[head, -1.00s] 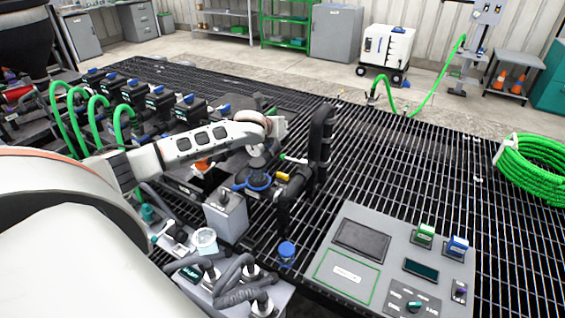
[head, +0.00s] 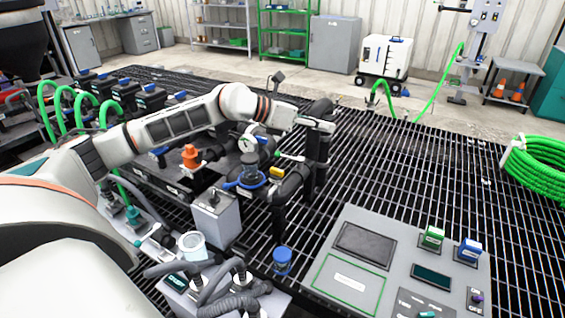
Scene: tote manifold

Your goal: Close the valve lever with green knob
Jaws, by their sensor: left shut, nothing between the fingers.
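The valve lever with a green knob (head: 279,154) sits on the black pipework in the middle of the head view. Its pale handle runs to the right, roughly level, toward the upright black pipe. My left gripper (head: 326,126) is shut and empty. It shows above and to the right of the green knob, in front of the top of the upright black pipe (head: 322,108). I cannot tell whether it touches the pipe. It looks apart from the knob. My right gripper is not in view.
A blue-ringed valve (head: 246,180) and a yellow-marked fitting (head: 277,171) lie just below the lever. A round gauge (head: 247,144) and an orange part (head: 191,156) stand to the left. A grey control panel (head: 340,248) is at front right. Open grating lies right of the pipes.

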